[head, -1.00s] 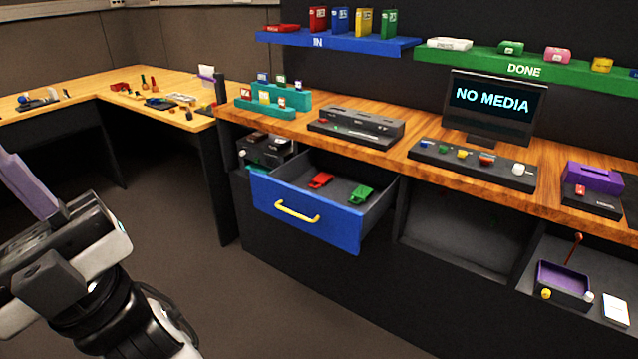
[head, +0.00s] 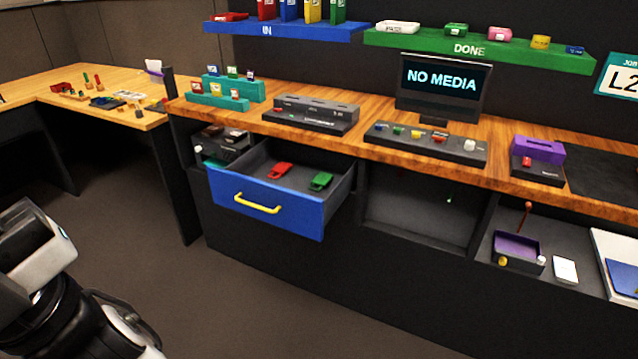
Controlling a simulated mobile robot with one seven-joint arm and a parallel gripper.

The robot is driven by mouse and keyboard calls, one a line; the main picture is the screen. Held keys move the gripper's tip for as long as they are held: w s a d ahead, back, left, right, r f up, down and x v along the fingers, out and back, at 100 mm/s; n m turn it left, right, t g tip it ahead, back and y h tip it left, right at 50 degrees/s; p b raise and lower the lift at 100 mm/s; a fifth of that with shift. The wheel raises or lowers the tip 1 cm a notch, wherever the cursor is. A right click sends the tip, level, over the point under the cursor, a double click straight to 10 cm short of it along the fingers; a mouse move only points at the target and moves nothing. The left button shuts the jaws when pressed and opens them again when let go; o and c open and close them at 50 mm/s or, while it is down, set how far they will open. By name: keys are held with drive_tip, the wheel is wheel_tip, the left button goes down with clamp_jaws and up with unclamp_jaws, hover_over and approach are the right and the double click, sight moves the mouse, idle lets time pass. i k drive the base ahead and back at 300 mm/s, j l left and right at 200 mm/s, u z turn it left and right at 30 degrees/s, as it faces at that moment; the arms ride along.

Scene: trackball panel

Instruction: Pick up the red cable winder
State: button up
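A small red item (head: 281,170), which looks like the red cable winder, lies on the floor of the open blue-fronted drawer (head: 268,212). A similar green item (head: 321,181) lies to its right, apart from it. Both are unobstructed from above. Part of my arm shows at the lower left, well to the left of the drawer and apart from it. My gripper's fingers are not visible in the head view.
The drawer has a yellow handle (head: 257,203) and juts out below the wooden counter (head: 390,150). To its right are an open cubby (head: 415,215) and a purple-lined tray (head: 516,246). A panel with coloured knobs (head: 425,143) stands on the counter. Floor in front is clear.

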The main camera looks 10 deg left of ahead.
sight(282, 169)
drive_tip(key=i+j, duration=0.15)
drive_tip(key=i, duration=0.5)
drive_tip(key=i+j, duration=0.15)
drive_tip(key=i, duration=0.45)
drive_tip(key=i+j, duration=0.15)
drive_tip(key=i, duration=0.5)
